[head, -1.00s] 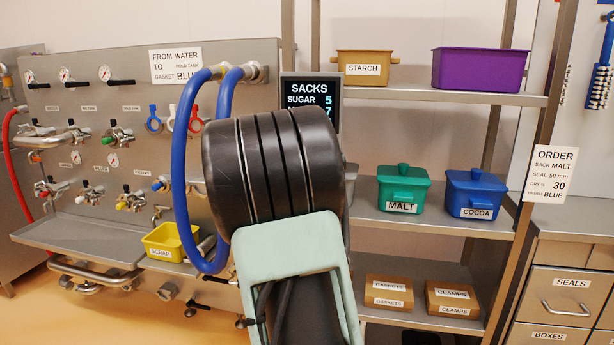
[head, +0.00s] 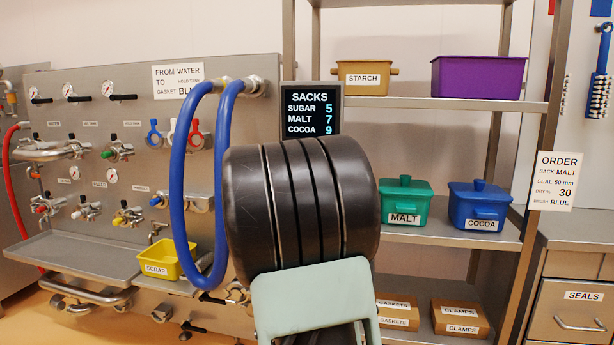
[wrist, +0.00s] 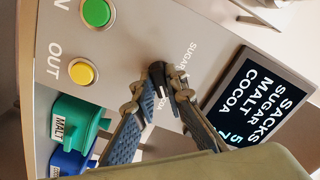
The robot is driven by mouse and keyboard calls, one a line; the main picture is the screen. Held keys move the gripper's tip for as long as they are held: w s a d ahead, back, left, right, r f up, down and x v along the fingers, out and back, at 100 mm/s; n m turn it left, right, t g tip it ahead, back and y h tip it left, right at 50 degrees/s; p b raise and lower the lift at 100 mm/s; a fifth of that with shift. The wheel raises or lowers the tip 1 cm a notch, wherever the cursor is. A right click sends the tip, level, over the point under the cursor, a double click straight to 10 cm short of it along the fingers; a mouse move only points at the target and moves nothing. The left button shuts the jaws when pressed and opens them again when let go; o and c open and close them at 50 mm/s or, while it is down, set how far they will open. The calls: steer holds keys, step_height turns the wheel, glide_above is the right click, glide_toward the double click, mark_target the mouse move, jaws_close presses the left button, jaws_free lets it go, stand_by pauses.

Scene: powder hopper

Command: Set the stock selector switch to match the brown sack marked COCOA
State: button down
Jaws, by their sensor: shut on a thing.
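In the wrist view my gripper (wrist: 160,88) is shut on the stock selector switch (wrist: 157,68), a small black knob on a grey panel (wrist: 140,40). The fingers cover much of the knob, so I cannot tell which label it points to. A SUGAR label (wrist: 187,60) stands beside it, and a partly hidden label ending in COA (wrist: 164,101) lies by the fingertips. No brown COCOA sack is in view. In the head view my arm hides the gripper and the switch.
A green button (wrist: 97,12) and a yellow OUT button (wrist: 82,72) are on the panel. The SACKS screen (head: 311,109) lists sugar 5, malt 7, cocoa 9. Green MALT (head: 405,200) and blue COCOA (head: 480,204) bins stand on a shelf. A blue hose (head: 178,180) hangs left of my arm.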

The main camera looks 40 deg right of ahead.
stand_by(0.3)
steer(key=c, duration=2)
jaws_free()
steer(key=shift+o, duration=0.2)
steer(key=v, duration=1.2)
